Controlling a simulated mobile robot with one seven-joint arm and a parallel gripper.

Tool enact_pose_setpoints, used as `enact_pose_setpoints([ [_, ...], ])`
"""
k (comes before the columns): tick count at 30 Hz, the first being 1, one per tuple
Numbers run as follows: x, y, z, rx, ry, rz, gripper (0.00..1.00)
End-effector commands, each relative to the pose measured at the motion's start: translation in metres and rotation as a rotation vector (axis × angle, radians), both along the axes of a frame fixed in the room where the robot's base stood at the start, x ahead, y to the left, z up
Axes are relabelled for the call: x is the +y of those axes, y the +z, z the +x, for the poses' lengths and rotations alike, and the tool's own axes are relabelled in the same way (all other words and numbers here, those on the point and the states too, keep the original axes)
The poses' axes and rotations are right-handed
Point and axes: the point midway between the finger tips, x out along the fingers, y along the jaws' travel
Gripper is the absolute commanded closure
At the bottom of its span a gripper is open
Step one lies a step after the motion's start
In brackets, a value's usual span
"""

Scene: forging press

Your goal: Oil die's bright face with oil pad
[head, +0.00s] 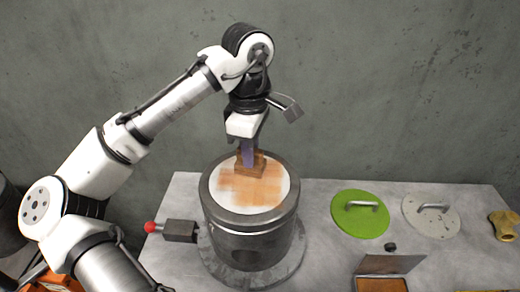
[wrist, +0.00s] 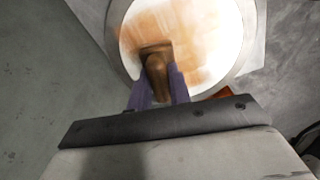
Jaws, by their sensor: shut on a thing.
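The die is a grey metal cylinder (head: 250,240) with a bright round top face (head: 225,203). Orange-brown oily patches cover much of the middle of that face; paler areas show near its edge. The face also shows in the wrist view (wrist: 222,30). My gripper (head: 248,160) points down over the back part of the face. It is shut on the brown oil pad (head: 258,169), whose knob-like grip (wrist: 156,75) sits between the purple fingers in the wrist view. The pad appears to touch the face; its underside is hidden.
A lever with a red knob (head: 150,227) stands left of the die. To the right lie a green lidded disc (head: 350,222), a grey disc with a handle (head: 432,222), an open tin (head: 382,284), a small dark knob (head: 390,247) and a yellow-brown object (head: 504,224). A wall stands behind.

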Motion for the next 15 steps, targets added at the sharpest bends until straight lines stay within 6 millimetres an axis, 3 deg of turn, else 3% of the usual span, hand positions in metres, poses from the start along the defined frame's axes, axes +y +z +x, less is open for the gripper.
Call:
enact_pose_setpoints([
  [15,0.032,-0.002,0.000,0.000,0.002,0.000,1.00],
])
